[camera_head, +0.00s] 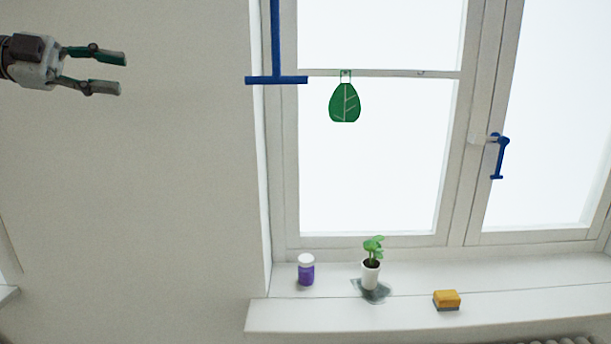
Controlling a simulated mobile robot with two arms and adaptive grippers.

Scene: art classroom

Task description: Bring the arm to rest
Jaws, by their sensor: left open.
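My left gripper (122,74) is at the upper left of the head view, in front of the bare wall. Its two fingers point right and stand apart, with nothing between them. It is clear of the window and everything on the sill. My right gripper is not in view.
A blue T-shaped bar (276,79) and a green leaf ornament (345,103) hang at the window. The sill (330,318) holds a purple jar (306,271), a potted plant (371,275) on a dark patch and a yellow sponge (447,299). A blue handle (499,155) is at right.

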